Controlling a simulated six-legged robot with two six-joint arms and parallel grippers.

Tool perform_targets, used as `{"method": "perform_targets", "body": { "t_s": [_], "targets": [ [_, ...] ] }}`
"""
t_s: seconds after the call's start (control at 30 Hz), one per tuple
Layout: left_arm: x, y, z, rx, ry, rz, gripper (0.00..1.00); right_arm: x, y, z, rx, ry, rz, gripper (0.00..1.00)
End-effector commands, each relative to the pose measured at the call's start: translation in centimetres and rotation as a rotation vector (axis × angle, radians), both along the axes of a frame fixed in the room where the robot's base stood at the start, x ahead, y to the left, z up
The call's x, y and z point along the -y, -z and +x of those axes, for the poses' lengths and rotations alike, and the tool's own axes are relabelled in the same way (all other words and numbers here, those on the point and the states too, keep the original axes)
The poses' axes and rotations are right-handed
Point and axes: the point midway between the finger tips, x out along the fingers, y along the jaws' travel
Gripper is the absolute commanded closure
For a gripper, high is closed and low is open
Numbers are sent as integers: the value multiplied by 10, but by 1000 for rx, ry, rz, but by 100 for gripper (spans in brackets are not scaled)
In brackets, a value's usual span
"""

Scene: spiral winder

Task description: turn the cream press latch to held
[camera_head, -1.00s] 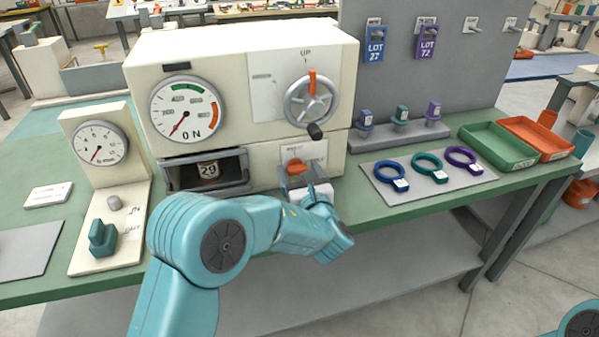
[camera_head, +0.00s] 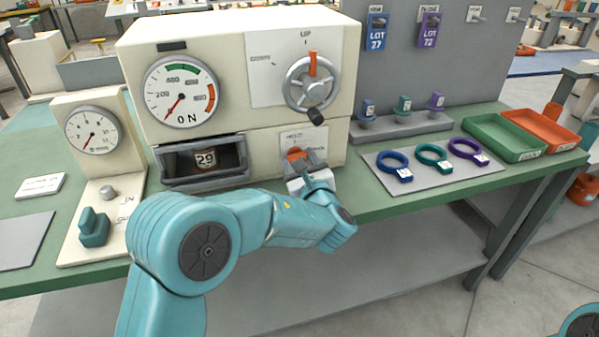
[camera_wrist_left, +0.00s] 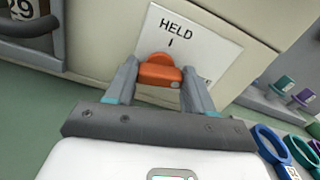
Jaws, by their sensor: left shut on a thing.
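The cream press (camera_head: 240,70) stands on the green bench, its orange latch (camera_head: 295,153) low on the front right. In the left wrist view the latch (camera_wrist_left: 160,75) sits between the two fingers of my left gripper (camera_wrist_left: 162,82), which is shut on it. The latch is in front of a white plate (camera_wrist_left: 205,50) with HELD and a short tick above the latch. A second word lower right on the plate is mostly hidden by a finger. In the head view my left gripper (camera_head: 300,165) partly covers the latch. My right gripper is out of view.
Above the latch is a grey handwheel (camera_head: 312,82) with a dark knob. To the left is an open drawer (camera_head: 205,163) holding a part marked 29. Blue, teal and purple rings lie on a grey mat (camera_head: 407,188) to the right. A pressure dial (camera_head: 181,92) reads low.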

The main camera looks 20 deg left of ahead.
Motion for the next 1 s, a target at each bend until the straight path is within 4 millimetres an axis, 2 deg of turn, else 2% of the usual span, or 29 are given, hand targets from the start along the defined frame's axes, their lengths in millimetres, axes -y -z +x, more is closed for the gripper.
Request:
{"method": "perform_targets", "body": {
  "t_s": [0.03, 0.3, 0.7, 1.0],
  "targets": [
    [-1, 8, 0, 30, -2, -36, 77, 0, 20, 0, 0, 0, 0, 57],
    [-1, 8, -1, 175, -1, -249, 77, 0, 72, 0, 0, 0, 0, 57],
    [-2, 8, -1, 386, 1, -565, 77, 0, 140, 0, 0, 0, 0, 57],
    [-2, 8, -1, 544, 1, -797, 77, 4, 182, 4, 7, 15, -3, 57]
  ]
}}
